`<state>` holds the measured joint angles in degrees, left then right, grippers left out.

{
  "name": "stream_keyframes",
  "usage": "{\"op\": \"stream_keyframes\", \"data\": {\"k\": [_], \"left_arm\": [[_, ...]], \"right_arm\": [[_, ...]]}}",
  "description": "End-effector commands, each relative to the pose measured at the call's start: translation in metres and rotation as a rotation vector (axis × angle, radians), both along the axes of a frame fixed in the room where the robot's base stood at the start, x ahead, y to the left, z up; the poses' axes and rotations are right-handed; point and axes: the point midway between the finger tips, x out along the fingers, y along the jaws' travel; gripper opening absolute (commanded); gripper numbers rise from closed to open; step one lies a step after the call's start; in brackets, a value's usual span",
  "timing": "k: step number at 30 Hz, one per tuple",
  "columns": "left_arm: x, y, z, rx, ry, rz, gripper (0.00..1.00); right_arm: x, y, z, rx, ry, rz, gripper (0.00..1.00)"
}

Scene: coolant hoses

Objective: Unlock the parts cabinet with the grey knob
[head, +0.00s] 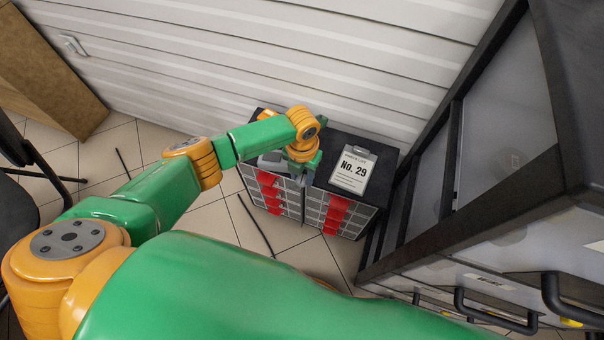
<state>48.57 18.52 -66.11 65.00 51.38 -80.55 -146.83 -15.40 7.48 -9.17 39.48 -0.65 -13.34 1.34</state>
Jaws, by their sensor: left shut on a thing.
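The parts cabinet (386,157) stands against the white wall, with a dark top and two columns of grey drawers, several with red fronts. My left arm reaches over it from the left. My left gripper (309,181) points down at the front top edge of the cabinet, between the two drawer columns. It is shut on what seems to be the grey knob, which the fingers and wrist mostly hide. I cannot tell which way the knob is turned. My right gripper is out of view.
A dark-framed rack (455,150) rises close on the right. A cardboard box (50,75) and a black chair (25,150) are at the left. Tiled floor lies between.

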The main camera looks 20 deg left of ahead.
Motion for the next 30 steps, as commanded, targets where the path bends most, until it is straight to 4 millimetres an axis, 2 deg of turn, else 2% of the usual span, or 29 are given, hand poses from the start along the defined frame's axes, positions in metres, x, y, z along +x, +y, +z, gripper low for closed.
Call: {"op": "stream_keyframes", "data": {"k": [9, 26, 27, 29, 30], "left_arm": [[-0.0001, -0.0001, -0.0001, 0.000, 0.000, -0.109, 0.00], [0.0000, -0.0001, 0.0000, 0.000, 0.000, -0.133, 0.00], [0.0000, -0.0001, 0.0000, 0.000, 0.000, -0.133, 0.53], [0.0000, -0.0001, 0.0000, 0.000, 0.000, -0.132, 0.70], [0.0000, -0.0001, 0.0000, 0.000, 0.000, -0.132, 0.73]], "right_arm": [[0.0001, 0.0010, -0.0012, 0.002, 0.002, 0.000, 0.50], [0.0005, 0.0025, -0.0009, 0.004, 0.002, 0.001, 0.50], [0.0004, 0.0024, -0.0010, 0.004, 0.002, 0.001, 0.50], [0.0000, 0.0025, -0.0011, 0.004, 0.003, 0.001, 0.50], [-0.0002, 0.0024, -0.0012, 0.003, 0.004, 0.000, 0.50]]}}
